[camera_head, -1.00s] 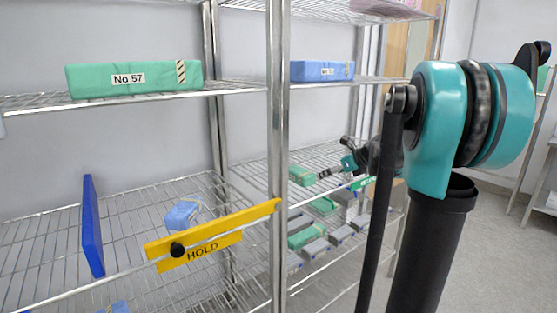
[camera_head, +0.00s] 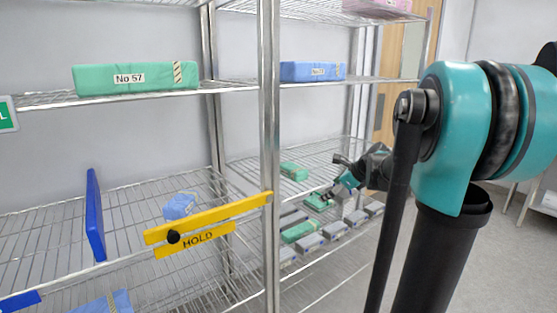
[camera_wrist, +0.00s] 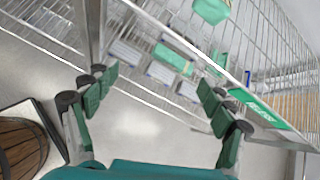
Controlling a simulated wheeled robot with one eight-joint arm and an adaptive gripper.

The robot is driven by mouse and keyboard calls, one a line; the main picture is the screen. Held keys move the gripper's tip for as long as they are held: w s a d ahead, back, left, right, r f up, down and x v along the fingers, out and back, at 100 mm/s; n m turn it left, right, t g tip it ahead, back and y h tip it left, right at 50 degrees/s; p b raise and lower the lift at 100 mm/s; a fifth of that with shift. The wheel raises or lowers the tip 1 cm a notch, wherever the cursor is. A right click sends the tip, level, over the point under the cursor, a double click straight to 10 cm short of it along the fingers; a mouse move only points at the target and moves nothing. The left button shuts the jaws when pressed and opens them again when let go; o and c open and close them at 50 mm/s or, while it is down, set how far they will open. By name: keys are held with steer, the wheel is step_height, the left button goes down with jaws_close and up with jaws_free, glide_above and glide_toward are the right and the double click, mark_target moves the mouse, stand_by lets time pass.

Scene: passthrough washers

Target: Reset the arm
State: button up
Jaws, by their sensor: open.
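My gripper (camera_wrist: 155,88) is open in the wrist view, with nothing between its fingers. In the head view my gripper (camera_head: 338,190) is at the front of the right shelf bay, partly hidden by my own arm. A green packet (camera_head: 294,171) lies on the middle wire shelf, left of and behind the gripper.
The right wire rack (camera_head: 268,140) has steel posts. Grey and green packs (camera_head: 300,232) lie on its lower shelf. A yellow HOLD bar (camera_head: 207,219) crosses the left bay. A brown round-topped object (camera_wrist: 22,145) is at lower left in the wrist view. Grey floor (camera_wrist: 145,135) lies open below.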

steer(key=s+f+n+g+h, duration=0.1)
steer(key=s+f+n+h, duration=0.1)
steer(key=s+f+n, duration=0.7)
steer(key=s+f+n+g+h, duration=0.2)
steer(key=s+f+n, duration=0.7)
steer(key=s+n, duration=0.5)
steer(key=s+h, duration=0.1)
steer(key=s, duration=0.4)
steer(key=shift+d+f+n+g, duration=0.2)
steer(key=shift+n+g, duration=0.1)
steer(key=shift+n, duration=0.1)
